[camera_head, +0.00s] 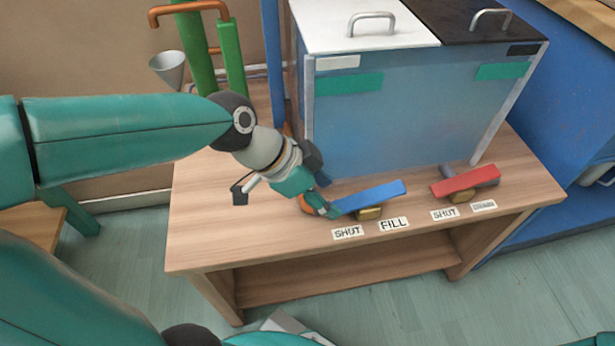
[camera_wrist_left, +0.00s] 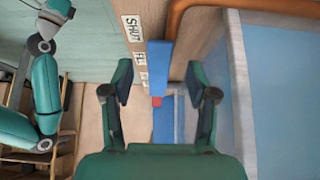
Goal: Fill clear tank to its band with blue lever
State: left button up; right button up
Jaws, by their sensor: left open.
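The clear tank (camera_head: 400,120) stands on a wooden bench, tinted blue, with teal bands (camera_head: 348,83) high on its front. I cannot make out a water line. The blue lever (camera_head: 375,196) lies in front of the tank, above the SHUT (camera_head: 347,232) and FILL (camera_head: 393,223) labels, its free end toward the right. My left gripper (camera_head: 325,206) is at the lever's left end. In the left wrist view, the open fingers of the gripper (camera_wrist_left: 158,80) have the blue lever (camera_wrist_left: 160,60) showing between them; contact cannot be told. My right gripper does not show.
A red lever (camera_head: 466,181) sits to the right with its own labels. The tank has a white lid (camera_head: 360,22) and a black lid (camera_head: 470,18) with handles. Green pipes (camera_head: 230,55) and a funnel (camera_head: 168,68) stand left of it. The bench's front left top (camera_head: 220,235) is clear.

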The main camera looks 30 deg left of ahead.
pick_arm(q)
jog(key=v, duration=0.6)
dwell(0.4)
